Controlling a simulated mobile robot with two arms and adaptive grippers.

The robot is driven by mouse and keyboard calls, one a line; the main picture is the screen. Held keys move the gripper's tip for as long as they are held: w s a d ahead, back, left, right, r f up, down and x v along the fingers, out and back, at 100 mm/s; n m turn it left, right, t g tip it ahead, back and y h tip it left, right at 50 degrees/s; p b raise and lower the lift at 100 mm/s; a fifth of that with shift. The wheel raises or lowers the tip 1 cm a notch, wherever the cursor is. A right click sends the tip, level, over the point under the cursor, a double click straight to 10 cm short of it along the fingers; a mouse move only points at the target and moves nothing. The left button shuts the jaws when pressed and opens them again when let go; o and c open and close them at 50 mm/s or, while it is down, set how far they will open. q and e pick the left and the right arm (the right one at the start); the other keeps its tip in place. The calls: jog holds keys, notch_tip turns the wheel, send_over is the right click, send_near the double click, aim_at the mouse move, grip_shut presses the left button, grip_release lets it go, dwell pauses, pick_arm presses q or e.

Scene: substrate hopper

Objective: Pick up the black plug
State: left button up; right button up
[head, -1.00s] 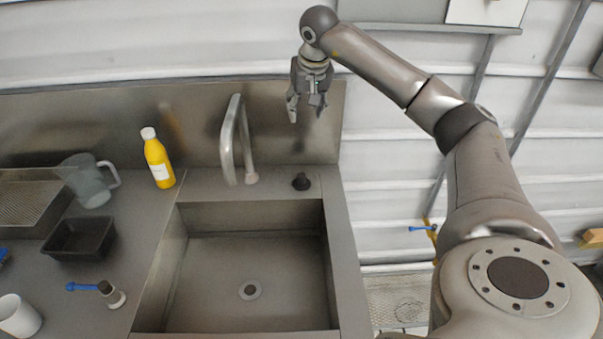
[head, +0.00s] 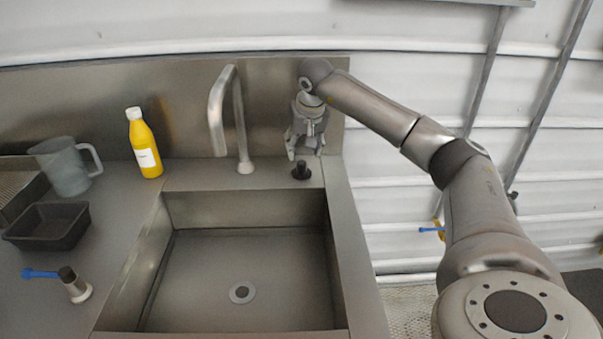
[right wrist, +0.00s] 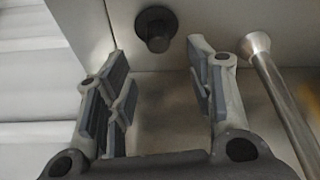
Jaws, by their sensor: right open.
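The black plug (head: 301,170) stands upright on the steel ledge behind the sink, right of the faucet base. It also shows in the right wrist view (right wrist: 156,29), seen from above, beyond the fingertips and roughly midway between them. My right gripper (head: 306,153) is open and empty, just above and behind the plug in the head view; its fingers (right wrist: 160,70) also show in the right wrist view. The fingers do not appear to touch the plug. My left gripper is not in view.
The faucet (head: 241,125) rises left of the plug, near the gripper's finger. The sink basin (head: 250,250) lies in front. A yellow bottle (head: 144,148), a clear jug (head: 66,170), a black tray (head: 48,226) and a blue-handled valve (head: 74,283) stand on the left counter.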

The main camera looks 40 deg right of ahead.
aim_at(302, 162)
jog(key=shift+x, duration=0.9)
jog(key=x, duration=0.4)
jog(key=shift+s+f+p, duration=0.2)
jog(key=shift+s+p, duration=0.05)
jog(key=shift+p, duration=0.05)
jog(key=shift+w+f, duration=0.2)
jog(key=shift+f, duration=0.2)
jog(key=shift+s, duration=0.1)
grip_shut()
